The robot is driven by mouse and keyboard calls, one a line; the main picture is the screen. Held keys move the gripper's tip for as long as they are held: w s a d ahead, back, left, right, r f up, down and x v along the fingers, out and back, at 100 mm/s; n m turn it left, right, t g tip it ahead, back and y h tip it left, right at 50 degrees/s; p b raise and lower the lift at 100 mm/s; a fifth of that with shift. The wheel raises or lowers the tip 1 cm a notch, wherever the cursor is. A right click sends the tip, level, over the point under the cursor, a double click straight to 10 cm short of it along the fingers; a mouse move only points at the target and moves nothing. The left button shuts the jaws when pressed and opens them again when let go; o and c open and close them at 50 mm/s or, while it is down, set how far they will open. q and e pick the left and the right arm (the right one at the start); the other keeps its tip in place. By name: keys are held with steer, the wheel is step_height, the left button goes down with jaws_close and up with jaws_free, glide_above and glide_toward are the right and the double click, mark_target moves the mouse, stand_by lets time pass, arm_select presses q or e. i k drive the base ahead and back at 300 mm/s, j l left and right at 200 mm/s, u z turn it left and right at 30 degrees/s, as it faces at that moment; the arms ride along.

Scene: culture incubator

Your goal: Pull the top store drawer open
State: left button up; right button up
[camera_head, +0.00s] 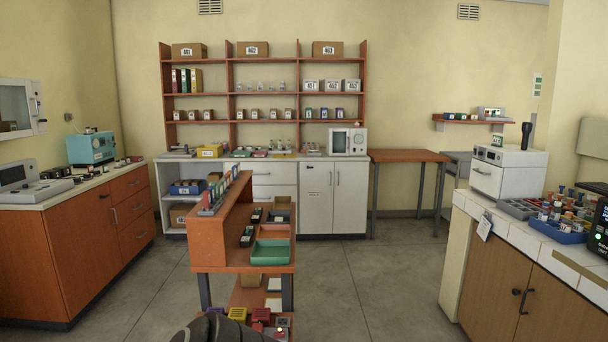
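Two sets of drawers show in the head view, and I cannot tell which is the store. The back counter has a white top drawer (275,174) with a lower white drawer (276,193) beneath it; both look shut. The orange cabinet at the left has a top drawer (127,184) above other drawers, all looking shut. Neither of my grippers is in view. A dark ribbed part of my own body seems to show at the bottom edge.
An orange shelf cart (243,268) with trays stands in the middle, in front of the back counter. A white double-door cupboard (333,197) is right of the white drawers. The right counter (560,262) holds racks and instruments. Grey floor (375,285) is clear right of the cart.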

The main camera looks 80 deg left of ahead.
mark_target(263, 169)
steer(key=u, duration=2.85)
steer(key=i+l+z, duration=0.95)
steer(key=i, duration=0.3)
steer(key=i+l+u, duration=0.1)
steer(key=i, duration=0.45)
steer(key=i+l+u, duration=0.1)
steer(key=i+l, duration=0.2)
steer(key=i, duration=0.2)
steer(key=i+u, duration=0.25)
steer(key=i, duration=0.3)
steer(key=i+u, duration=0.3)
steer(key=i, duration=1.45)
steer(key=j+u, duration=0.05)
